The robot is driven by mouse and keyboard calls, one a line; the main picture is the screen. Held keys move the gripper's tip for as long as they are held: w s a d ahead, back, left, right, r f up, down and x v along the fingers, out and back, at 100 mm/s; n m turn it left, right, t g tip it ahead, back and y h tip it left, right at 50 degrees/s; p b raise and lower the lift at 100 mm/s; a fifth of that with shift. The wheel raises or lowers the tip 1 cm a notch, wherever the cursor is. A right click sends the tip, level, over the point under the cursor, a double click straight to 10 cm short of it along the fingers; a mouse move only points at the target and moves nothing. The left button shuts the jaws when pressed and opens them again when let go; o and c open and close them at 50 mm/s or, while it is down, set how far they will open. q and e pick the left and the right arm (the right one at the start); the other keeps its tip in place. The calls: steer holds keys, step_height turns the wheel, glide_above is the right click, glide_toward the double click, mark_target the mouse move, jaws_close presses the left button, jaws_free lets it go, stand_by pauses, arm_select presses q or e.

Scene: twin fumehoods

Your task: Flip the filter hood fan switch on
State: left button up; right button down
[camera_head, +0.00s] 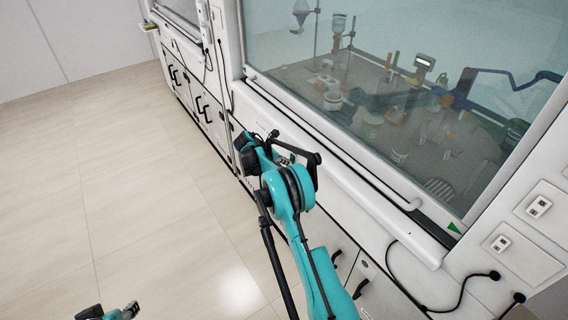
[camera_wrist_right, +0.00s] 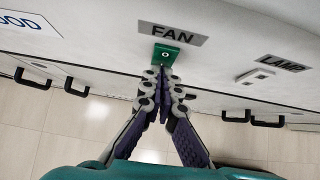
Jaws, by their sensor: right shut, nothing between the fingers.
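The fan switch (camera_wrist_right: 166,54) is a small green block with a pale round mark, set on the pale hood front just below the "FAN" label (camera_wrist_right: 173,34) in the right wrist view. I cannot tell its position. My right gripper (camera_wrist_right: 162,74) is shut and empty, with its fingertips at the lower edge of the switch; contact is unclear. In the head view my teal right arm reaches up to the hood front, its gripper (camera_head: 273,140) by the ledge and the switch not distinguishable.
A lamp switch (camera_wrist_right: 256,77) sits right of the fan switch, under the "LAMP" label (camera_wrist_right: 282,64). The fumehood's glass sash (camera_head: 400,100) is lowered, with glassware behind it. Black cabinet handles (camera_head: 200,106) stick out below. The tiled floor (camera_head: 120,190) at left is clear.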

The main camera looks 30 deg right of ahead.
steer(key=shift+d+f, duration=0.15)
steer(key=shift+d, duration=0.15)
arm_select(q)
steer(key=shift+r, duration=0.1)
steer(key=shift+r+p, duration=0.3)
steer(key=shift+p, duration=0.1)
arm_select(e)
steer(key=shift+r, duration=0.85)
arm_select(q)
steer(key=r+p, duration=0.2)
steer(key=a+r+p, duration=0.1)
steer(key=shift+s+r+p, duration=0.1)
steer(key=shift+r+p, duration=0.25)
arm_select(e)
steer(key=a+f+v, duration=0.1)
steer(key=a+v, duration=0.1)
steer(key=v, duration=1.1)
steer(key=shift+f, duration=0.35)
